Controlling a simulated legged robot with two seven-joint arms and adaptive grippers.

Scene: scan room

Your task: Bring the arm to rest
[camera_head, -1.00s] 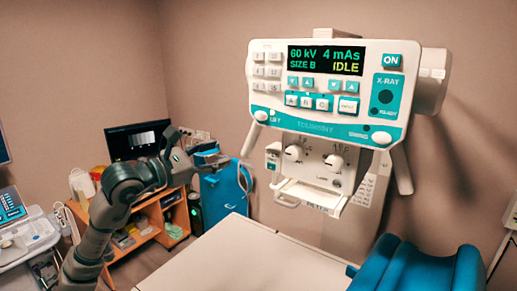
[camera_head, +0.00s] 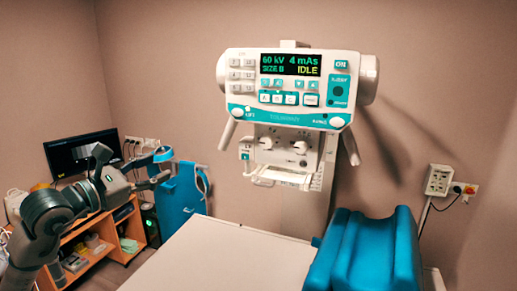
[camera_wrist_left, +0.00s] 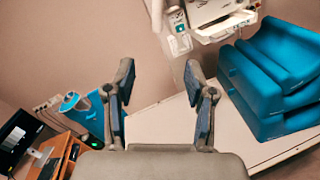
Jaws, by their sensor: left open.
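My left gripper (camera_head: 160,167) is at the left of the head view, raised in front of the wooden shelf and the blue cabinet. In the left wrist view its two fingers (camera_wrist_left: 159,95) stand apart with nothing between them. The X-ray unit (camera_head: 290,95) hangs at the centre of the head view, its screen reading 60 kV, 4 mAs, SIZE B, IDLE. The gripper is left of it and apart from it. My right gripper is in neither view.
A pale table top (camera_head: 215,255) spreads across the front, with a blue cushion (camera_head: 365,250) at its right. A wooden shelf (camera_head: 115,240) with a dark monitor (camera_head: 80,152) and a blue cabinet (camera_head: 178,195) stand at the left. A socket box (camera_head: 438,180) is on the right wall.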

